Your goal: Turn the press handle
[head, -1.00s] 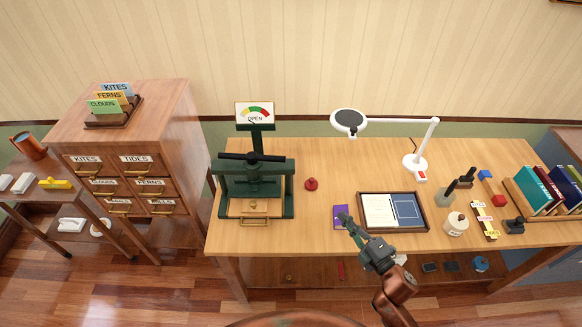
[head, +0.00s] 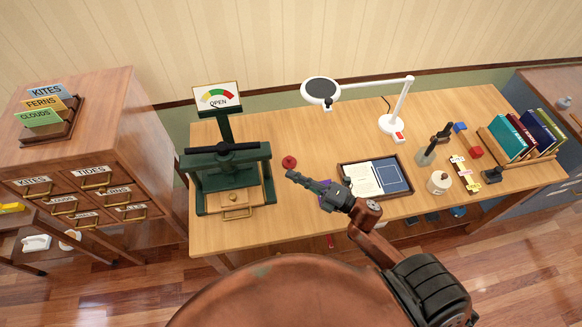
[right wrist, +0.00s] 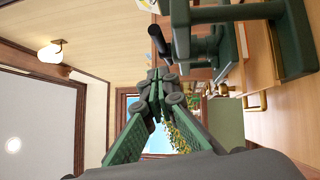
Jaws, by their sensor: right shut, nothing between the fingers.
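The green press (head: 235,190) stands at the left end of the wooden table in the head view. Its black bar handle (head: 222,148) lies roughly level across the top. In the right wrist view the closed fingertips (right wrist: 157,75) point toward a black handle end (right wrist: 158,40), with the green press frame (right wrist: 235,45) to the right. My left gripper is not in view.
A red knob-like object (head: 289,162) sits just behind my right gripper. A tray (head: 408,190) with papers, a magnifier lamp (head: 392,124) and a book rack (head: 535,152) stand further right. A drawer cabinet (head: 100,120) stands left of the table.

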